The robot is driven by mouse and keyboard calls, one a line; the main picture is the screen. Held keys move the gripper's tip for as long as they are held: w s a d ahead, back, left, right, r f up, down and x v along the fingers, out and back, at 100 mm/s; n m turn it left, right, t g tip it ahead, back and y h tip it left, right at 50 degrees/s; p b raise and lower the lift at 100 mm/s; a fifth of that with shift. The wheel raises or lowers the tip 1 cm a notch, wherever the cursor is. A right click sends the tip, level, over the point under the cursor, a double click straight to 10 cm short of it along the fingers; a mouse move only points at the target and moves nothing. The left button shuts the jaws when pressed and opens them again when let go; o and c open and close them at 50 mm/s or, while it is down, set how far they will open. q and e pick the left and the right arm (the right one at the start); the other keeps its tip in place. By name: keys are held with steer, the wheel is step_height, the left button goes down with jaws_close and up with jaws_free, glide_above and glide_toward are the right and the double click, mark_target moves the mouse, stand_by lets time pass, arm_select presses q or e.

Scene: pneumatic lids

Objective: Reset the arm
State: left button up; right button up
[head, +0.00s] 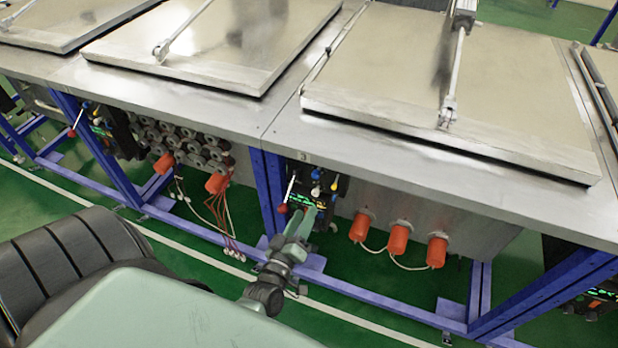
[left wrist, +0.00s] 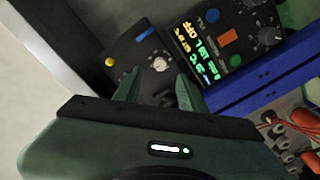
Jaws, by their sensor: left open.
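My left gripper (head: 304,218) reaches up in front of the control box (head: 325,202) under the front edge of the metal bench marked 3. In the left wrist view my left gripper (left wrist: 157,88) has its two green fingers apart with nothing between them. Beyond the fingertips are a dark panel with a pale knob (left wrist: 159,64) and a box with a lit display (left wrist: 197,48). I cannot tell whether the fingers touch the panel. My right gripper is not in view.
Levers with coloured ends, one red-tipped (head: 288,193), stand close beside the gripper. Blue frame legs (head: 268,195) and orange plugs (head: 399,239) with cables flank it. Large metal lids (head: 420,75) lie on the benches above. Green floor (head: 380,320) is open in front.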

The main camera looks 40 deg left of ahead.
arm_select(q)
steer(key=shift+s+d, duration=0.15)
steer(key=shift+s, duration=0.4)
steer(key=s+d+f+m+g+h, duration=0.25)
steer(key=s+d+f+m, duration=0.2)
steer(key=f, duration=0.75)
steer(key=s+d+f+m+g+h, duration=0.25)
steer(key=s+f+g, duration=0.2)
steer(key=f, duration=0.65)
steer(key=s+f+m+g, duration=0.3)
steer(key=s+f, duration=0.4)
steer(key=s, duration=0.6)
steer(key=s+f+m+g, duration=0.4)
steer(key=s+f+g, duration=0.2)
steer(key=s, duration=0.7)
step_height(320, 180, down, 2)
steer(key=shift+s+a+f+y, duration=0.1)
steer(key=shift+s+a+y, duration=0.05)
steer(key=shift+s+y, duration=0.2)
